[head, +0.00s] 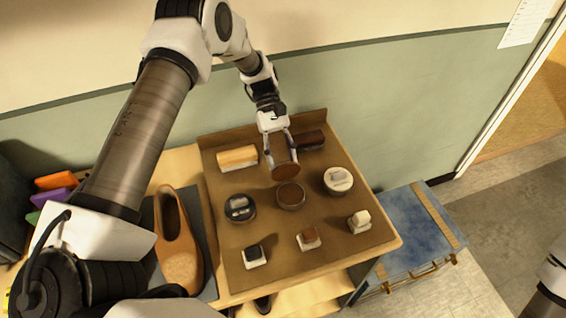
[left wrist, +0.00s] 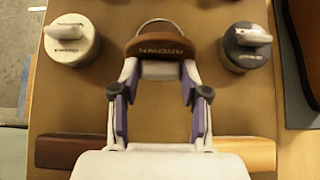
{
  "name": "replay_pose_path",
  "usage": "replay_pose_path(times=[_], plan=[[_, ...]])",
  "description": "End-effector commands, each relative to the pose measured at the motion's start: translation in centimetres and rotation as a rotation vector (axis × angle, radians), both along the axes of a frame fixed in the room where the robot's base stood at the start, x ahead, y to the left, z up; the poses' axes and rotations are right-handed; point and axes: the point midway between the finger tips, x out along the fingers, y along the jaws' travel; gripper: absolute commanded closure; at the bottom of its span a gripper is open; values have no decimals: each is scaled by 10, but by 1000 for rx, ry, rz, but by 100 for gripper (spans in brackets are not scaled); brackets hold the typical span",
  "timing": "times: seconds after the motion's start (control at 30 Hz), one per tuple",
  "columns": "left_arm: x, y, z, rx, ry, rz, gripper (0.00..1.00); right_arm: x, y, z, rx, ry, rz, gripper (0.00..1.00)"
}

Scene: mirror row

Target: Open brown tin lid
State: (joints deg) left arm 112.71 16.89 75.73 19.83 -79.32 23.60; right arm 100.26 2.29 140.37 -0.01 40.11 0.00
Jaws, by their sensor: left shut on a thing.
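My left gripper (head: 280,152) is shut on the brown lid (head: 285,171), which it holds tilted at the far side of the brown tin (head: 290,196). The tin stands on the brown board with its round rim and brown inside showing. In the left wrist view the lid (left wrist: 160,48), with pale lettering, sits between the fingertips of my left gripper (left wrist: 158,68). Part of the tin's rim (left wrist: 156,22) shows just beyond it. I cannot tell whether lid and rim touch. My right gripper is out of view.
On the board (head: 225,270) stand a white-lidded tin (head: 338,180) at right and a dark tin (head: 240,207) at left. Light (head: 238,157) and dark (head: 309,140) brushes lie behind; several small daubers (head: 308,238) stand in front.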

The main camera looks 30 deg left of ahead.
Motion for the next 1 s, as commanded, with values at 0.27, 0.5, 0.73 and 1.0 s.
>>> replay_pose_path(times=[0.27, 0.5, 0.73, 1.0], plan=[[2, 2, -4, -51, 44, 0, 100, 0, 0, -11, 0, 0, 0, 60], [2, 2, -4, -56, 50, 0, 100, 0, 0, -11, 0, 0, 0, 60], [2, 2, -4, -55, 50, 1, 37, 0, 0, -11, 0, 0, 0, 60], [2, 2, -3, -56, 51, 1, 29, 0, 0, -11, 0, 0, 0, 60]])
